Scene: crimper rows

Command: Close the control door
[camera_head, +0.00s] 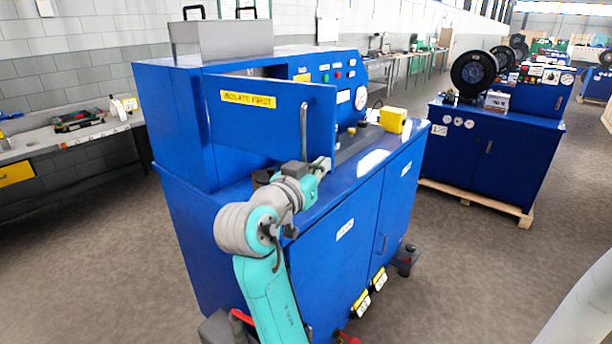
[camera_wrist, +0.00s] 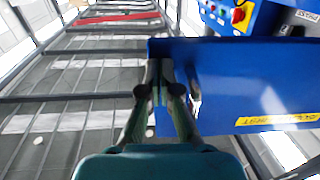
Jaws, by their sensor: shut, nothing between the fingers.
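The control door (camera_head: 270,115) is a flat blue panel on the blue machine, swung open, with a yellow "ISOLATE FIRST" label (camera_head: 248,99) and an upright bar handle (camera_head: 304,130) near its free edge. The door also fills the right of the wrist view (camera_wrist: 225,85), label (camera_wrist: 275,120) at the lower right. My gripper (camera_head: 322,166) is by the door's lower free corner. In the wrist view my fingers (camera_wrist: 160,72) are together and empty, overlapping the door's free edge. I cannot tell whether they touch it.
Behind the door the control panel (camera_head: 335,75) shows buttons and a gauge. A yellow box (camera_head: 393,120) stands on the machine's top (camera_head: 375,155). A grey case (camera_head: 222,40) sits above. Another blue machine (camera_head: 490,150) stands to the right; a workbench (camera_head: 75,135) is at left.

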